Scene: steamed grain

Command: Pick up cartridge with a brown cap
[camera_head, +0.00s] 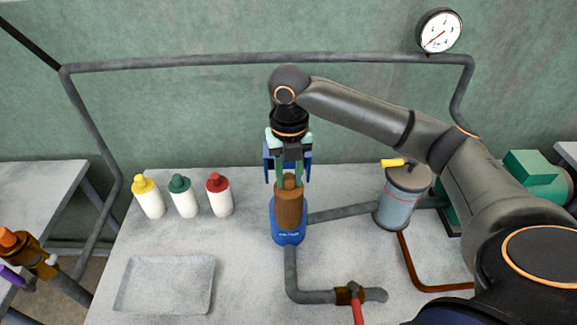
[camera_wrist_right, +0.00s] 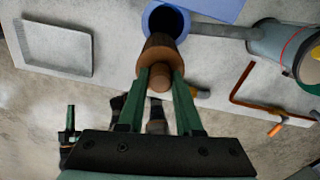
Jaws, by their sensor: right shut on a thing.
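The brown-capped piece (camera_head: 289,208) is a brown cylinder with a narrower knob on top. It stands upright at the blue holder (camera_head: 288,236) in the middle of the table. My right gripper (camera_head: 287,180) points down from above and is shut on the knob. In the right wrist view the green fingertips of this gripper (camera_wrist_right: 160,78) close around the knob, and the brown body (camera_wrist_right: 160,52) overlaps the dark opening of the blue holder (camera_wrist_right: 178,17). I cannot tell how far the cylinder sits inside. A small green and dark shape (camera_wrist_right: 70,122) looks like part of my left gripper.
White bottles with yellow (camera_head: 149,198), green (camera_head: 184,197) and red (camera_head: 219,196) caps stand at left. An empty grey tray (camera_head: 127,290) lies in front of them. A pipe links the holder to a grey-blue tank (camera_head: 395,205). A red-handled valve (camera_head: 357,305) is at the front.

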